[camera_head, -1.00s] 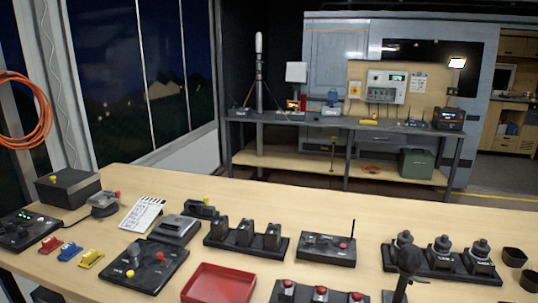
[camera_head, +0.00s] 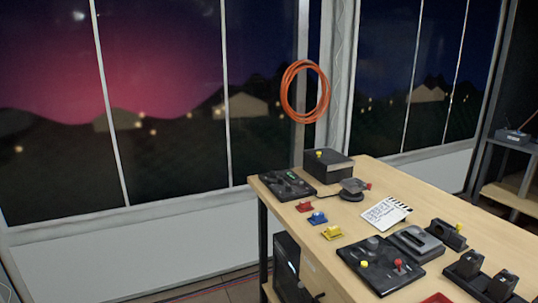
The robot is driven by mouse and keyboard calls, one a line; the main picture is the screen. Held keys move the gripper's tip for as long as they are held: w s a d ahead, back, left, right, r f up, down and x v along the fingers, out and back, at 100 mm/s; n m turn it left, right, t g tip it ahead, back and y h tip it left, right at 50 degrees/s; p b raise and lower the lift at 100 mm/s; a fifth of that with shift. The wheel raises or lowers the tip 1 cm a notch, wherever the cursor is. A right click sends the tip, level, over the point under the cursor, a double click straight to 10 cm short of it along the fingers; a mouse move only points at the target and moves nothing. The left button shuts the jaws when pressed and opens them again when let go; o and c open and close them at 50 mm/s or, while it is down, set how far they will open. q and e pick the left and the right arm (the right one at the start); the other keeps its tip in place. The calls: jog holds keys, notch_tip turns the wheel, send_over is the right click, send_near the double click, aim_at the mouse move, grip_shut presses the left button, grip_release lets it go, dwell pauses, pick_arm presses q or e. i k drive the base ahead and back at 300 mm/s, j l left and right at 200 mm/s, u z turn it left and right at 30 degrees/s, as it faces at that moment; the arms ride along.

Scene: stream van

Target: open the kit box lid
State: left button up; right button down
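A black box (camera_head: 328,170) with a flat lid and a small yellow knob (camera_head: 319,155) on top stands at the far left corner of the wooden table. It looks like the kit box, and its lid appears shut. Neither of my grippers shows in the head view, so nothing of mine is seen near the box.
Small red, blue and yellow pieces, a clapperboard (camera_head: 386,213) and a joystick panel (camera_head: 380,264) lie nearer.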

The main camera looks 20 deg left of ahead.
aim_at(327, 156)
jog(key=u, duration=0.1)
jog(key=i+j+z, duration=0.15)
jog(key=z, duration=0.7)
jog(key=i+j+z, duration=0.3)
jog(key=j, duration=0.4)
jog(key=j+z, duration=0.35)
jog(key=j, duration=0.3)
jog(key=j+z, duration=0.3)
jog(key=j, duration=0.45)
jog(key=i, duration=0.05)
